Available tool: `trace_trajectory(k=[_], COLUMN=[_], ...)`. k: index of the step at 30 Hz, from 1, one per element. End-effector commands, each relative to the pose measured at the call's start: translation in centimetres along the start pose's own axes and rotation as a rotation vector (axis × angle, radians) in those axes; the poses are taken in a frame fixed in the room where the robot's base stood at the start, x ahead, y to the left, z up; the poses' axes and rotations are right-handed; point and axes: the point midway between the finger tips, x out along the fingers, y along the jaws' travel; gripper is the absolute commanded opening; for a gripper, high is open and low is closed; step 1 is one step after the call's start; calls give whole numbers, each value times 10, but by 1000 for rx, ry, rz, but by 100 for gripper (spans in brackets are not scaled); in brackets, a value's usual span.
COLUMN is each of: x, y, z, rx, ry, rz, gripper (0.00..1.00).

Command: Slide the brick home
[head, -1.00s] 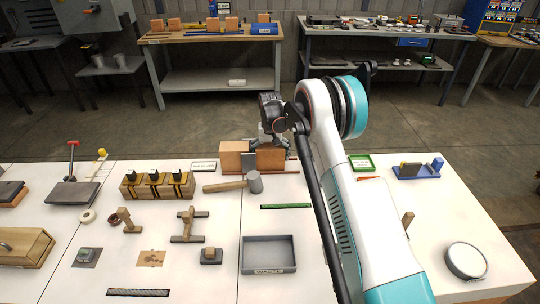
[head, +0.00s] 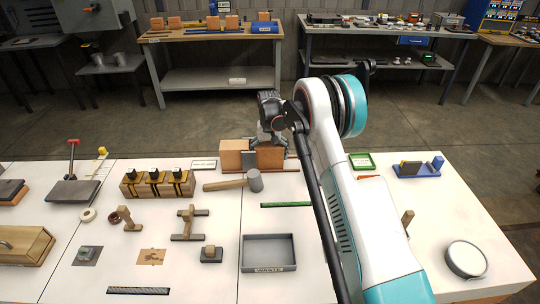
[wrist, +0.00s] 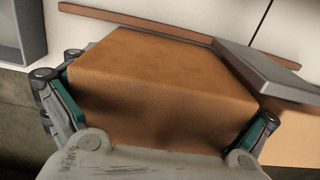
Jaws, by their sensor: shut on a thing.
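An orange-brown brick (wrist: 160,75) fills the middle of the wrist view. My gripper (wrist: 162,115) is shut on it, with green-padded fingers on two opposite sides. In the head view this held brick (head: 271,158) is at the back of the white table, below my gripper (head: 270,138). A grey upright plate (head: 248,160) stands just left of it, with a second brown brick (head: 233,158) on the plate's other side. In the wrist view the plate (wrist: 268,72) is close to the held brick's right side. The held brick's underside is hidden.
A thin brown strip (wrist: 145,24) lies beside the brick. A mallet (head: 228,185) lies in front, a grey waste tray (head: 268,268) nearer. A block with several black-topped pieces (head: 158,186) stands left, a green tray (head: 361,161) right. The table's back edge is close.

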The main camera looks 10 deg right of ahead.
Motion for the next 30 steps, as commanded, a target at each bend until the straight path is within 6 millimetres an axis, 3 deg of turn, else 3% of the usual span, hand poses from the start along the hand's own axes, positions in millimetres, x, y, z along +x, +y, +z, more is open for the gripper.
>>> trace_trajectory(k=[11,12,20,25,30], x=[0,0,-5,-27,-63], y=[-2,-2,-3,-2,-2], z=[0,0,0,0,0], rx=[-1,-1,-2,-2,-2], ry=[1,1,1,1,0], rz=[-2,-2,-3,-3,-3], gripper=[56,100,100,100,100])
